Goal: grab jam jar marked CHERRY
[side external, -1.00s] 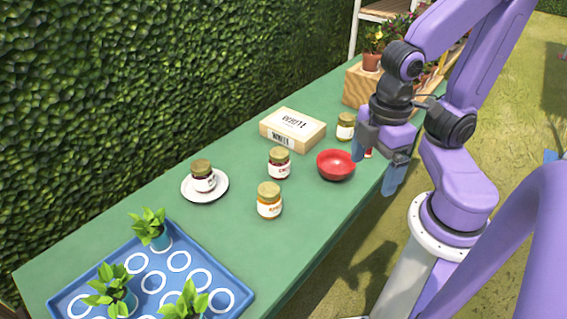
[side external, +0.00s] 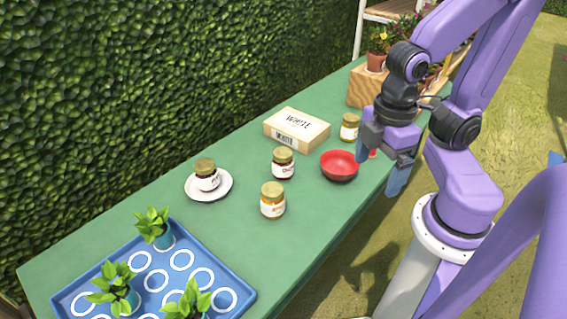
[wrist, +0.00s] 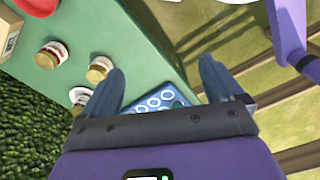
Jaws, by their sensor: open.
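A dark jam jar (side external: 283,164) with a gold lid stands upright mid-table; its white label seems to begin with "CH", but the rest is too small to read. Another dark jar (side external: 206,175) stands on a white saucer (side external: 224,189), label unreadable. An orange jar (side external: 272,201) stands nearer the front edge, and a yellowish jar (side external: 350,127) stands behind the bowl. My gripper (side external: 380,164) is open and empty at the table's front edge, right of the jars. In the wrist view its fingers (wrist: 160,85) are apart, with several jars to the left.
A red bowl (side external: 340,165) sits between the mid-table jar and my gripper. A box marked WHITE (side external: 297,128) lies behind. A blue tray (side external: 232,280) with potted plants fills the near left end. A wooden crate (side external: 362,90) stands at the far end, by flowerpots. A hedge borders the back.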

